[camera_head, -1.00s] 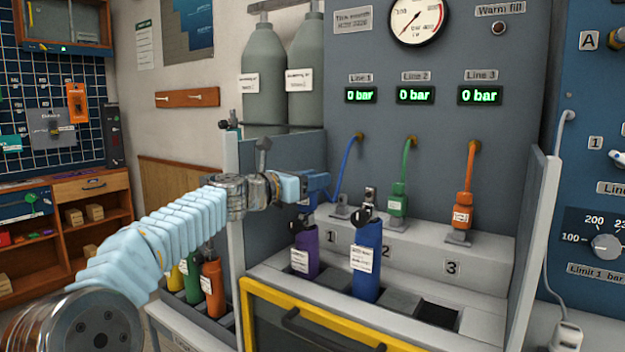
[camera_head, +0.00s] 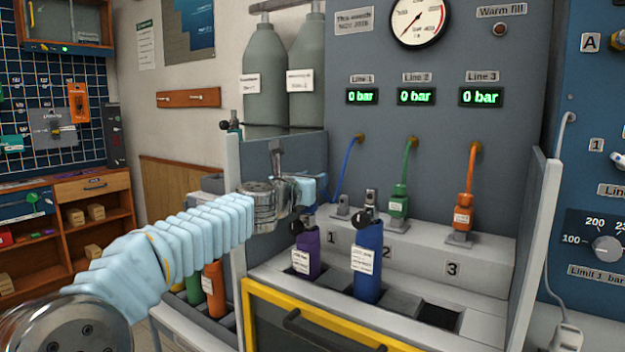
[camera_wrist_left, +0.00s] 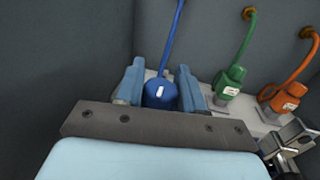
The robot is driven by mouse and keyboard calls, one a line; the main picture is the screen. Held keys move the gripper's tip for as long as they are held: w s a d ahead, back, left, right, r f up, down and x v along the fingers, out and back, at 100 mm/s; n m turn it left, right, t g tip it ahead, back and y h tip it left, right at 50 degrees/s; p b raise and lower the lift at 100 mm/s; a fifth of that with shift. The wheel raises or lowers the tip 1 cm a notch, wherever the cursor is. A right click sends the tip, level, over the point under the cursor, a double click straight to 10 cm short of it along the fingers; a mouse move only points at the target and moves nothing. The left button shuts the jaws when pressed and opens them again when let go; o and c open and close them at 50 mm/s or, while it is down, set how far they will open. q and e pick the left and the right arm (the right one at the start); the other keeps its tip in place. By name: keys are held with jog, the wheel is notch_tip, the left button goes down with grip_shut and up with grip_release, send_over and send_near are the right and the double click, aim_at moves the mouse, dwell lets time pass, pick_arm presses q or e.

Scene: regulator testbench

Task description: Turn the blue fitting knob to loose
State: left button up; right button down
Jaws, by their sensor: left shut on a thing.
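The blue fitting knob (camera_wrist_left: 152,99) is on the end of the blue hose at line 1. In the left wrist view it sits between the two fingers of my left gripper (camera_wrist_left: 162,80) and carries a small white mark. My left gripper is shut on it. In the head view my left gripper (camera_head: 316,187) is above place 1, and the knob is hidden behind it. The blue hose (camera_head: 348,168) shows behind the gripper. My right gripper is not in view.
Green (camera_head: 398,205) and orange (camera_head: 463,211) fittings stand to the right. A purple cylinder (camera_head: 307,255) and a blue cylinder (camera_head: 368,262) stand in front, below my gripper. Slot 3 (camera_head: 437,315) is empty. The bench's side wall (camera_head: 232,210) is close on the left. All displays read 0 bar.

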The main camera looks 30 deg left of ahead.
pick_arm(q)
jog(key=shift+a+n+g+y, duration=0.1)
jog(key=shift+n+g+y, duration=0.2)
jog(key=shift+n+y, duration=1.1)
jog(key=shift+y, duration=0.5)
jog(key=o, duration=1)
jog(key=shift+c, duration=0.2)
jog(key=b+v, duration=0.1)
jog(key=v, duration=1.2)
jog(key=shift+s, duration=0.4)
